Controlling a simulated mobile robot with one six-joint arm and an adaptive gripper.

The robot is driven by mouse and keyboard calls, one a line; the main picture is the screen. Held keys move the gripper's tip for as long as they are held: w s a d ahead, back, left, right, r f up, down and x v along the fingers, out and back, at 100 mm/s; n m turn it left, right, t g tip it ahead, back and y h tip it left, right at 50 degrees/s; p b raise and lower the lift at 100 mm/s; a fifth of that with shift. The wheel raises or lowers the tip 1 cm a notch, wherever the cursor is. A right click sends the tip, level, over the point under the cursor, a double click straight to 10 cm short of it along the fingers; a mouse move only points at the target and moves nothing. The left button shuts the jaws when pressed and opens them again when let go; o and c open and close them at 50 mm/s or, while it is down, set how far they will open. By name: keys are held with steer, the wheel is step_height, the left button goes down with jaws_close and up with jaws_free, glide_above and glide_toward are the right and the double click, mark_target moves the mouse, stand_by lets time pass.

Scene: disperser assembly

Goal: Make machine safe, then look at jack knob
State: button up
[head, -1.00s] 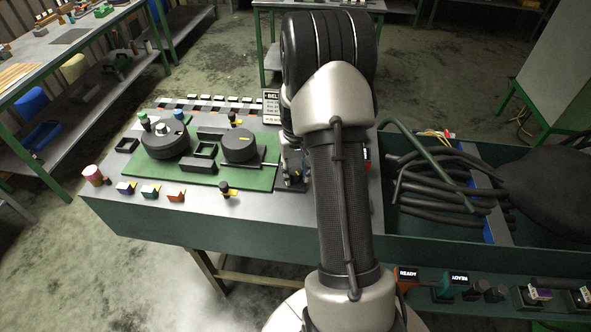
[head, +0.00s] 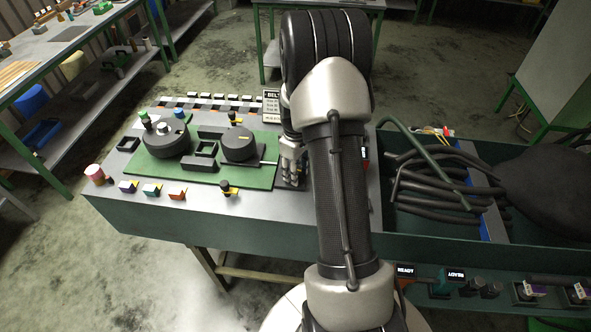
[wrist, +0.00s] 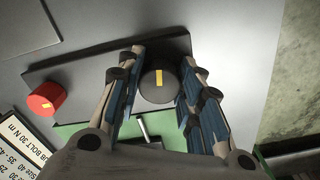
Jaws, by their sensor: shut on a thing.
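My gripper (head: 291,180) is low over the right part of the bench top, beside the green plate (head: 262,183). In the wrist view its two blue-padded fingers (wrist: 160,88) stand on either side of a round black knob (wrist: 158,84) with a yellow mark and are shut on it. In the head view my arm and gripper hide the gripped knob. No readable label tells me which knob is the jack knob.
Two black round housings (head: 165,140) stand on the green plate. Coloured switches (head: 151,190) line the front edge. A label board (head: 271,105) stands behind my gripper. Black hoses (head: 450,185) fill the right-hand tray. Labelled READY blocks (head: 406,271) are at the lower right.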

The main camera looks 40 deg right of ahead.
steer(key=shift+n, duration=0.3)
steer(key=o, duration=1.1)
steer(key=shift+c, duration=0.2)
step_height(320, 180, up, 12)
stand_by(0.5)
